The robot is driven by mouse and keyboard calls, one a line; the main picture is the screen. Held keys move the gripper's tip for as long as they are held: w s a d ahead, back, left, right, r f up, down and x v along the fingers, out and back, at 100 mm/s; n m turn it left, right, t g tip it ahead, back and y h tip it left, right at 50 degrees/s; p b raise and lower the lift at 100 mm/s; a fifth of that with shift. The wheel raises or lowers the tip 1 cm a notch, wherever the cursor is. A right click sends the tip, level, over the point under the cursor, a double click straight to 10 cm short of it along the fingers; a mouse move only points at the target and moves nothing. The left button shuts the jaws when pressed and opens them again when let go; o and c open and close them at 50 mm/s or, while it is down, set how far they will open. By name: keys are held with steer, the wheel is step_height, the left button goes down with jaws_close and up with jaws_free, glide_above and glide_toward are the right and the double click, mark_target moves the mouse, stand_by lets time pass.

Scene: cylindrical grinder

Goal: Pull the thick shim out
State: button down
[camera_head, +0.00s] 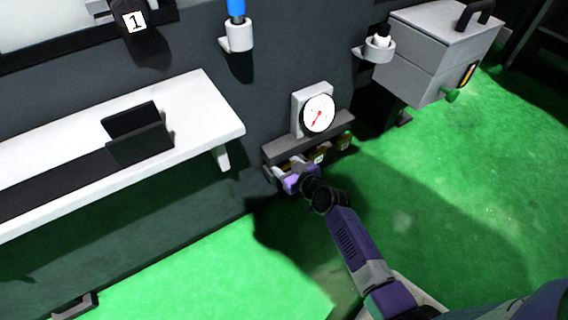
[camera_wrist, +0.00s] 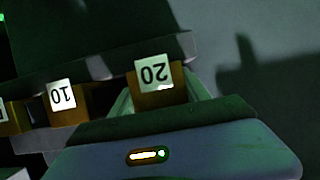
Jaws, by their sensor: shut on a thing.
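Brass-coloured shims with white number labels sit in a small rack (camera_head: 308,140) below a dial gauge in the head view. In the wrist view the shim labelled 20 (camera_wrist: 172,90) lies between the fingers of my gripper (camera_wrist: 160,98); the labels appear upside down. The shim labelled 10 (camera_wrist: 62,105) is beside it to the left, apart from the fingers. In the head view my gripper (camera_head: 291,178) is at the left end of the rack, shut on the shim labelled 20, which it largely hides there. How far this shim sits in its slot is unclear.
The dial gauge (camera_head: 318,113) stands on top of the rack. A white table with a dark block (camera_head: 140,134) is to the left. A grey box (camera_head: 432,55) with a green knob is at the right. Green floor lies open in front.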

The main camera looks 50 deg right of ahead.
steer(key=shift+s+a+b, duration=0.1)
steer(key=shift+s+a, duration=0.15)
steer(key=shift+s, duration=0.6)
steer(key=shift+s+a+b, duration=0.15)
steer(key=shift+s+a, duration=0.05)
steer(key=shift+s, duration=0.7)
steer(key=shift+s+a+b, duration=0.1)
steer(key=shift+s+a, duration=0.15)
steer(key=shift+s, duration=0.6)
steer(key=c, duration=0.5)
jaws_free()
steer(key=shift+p+v, duration=1.15)
steer(key=shift+v, duration=2.8)
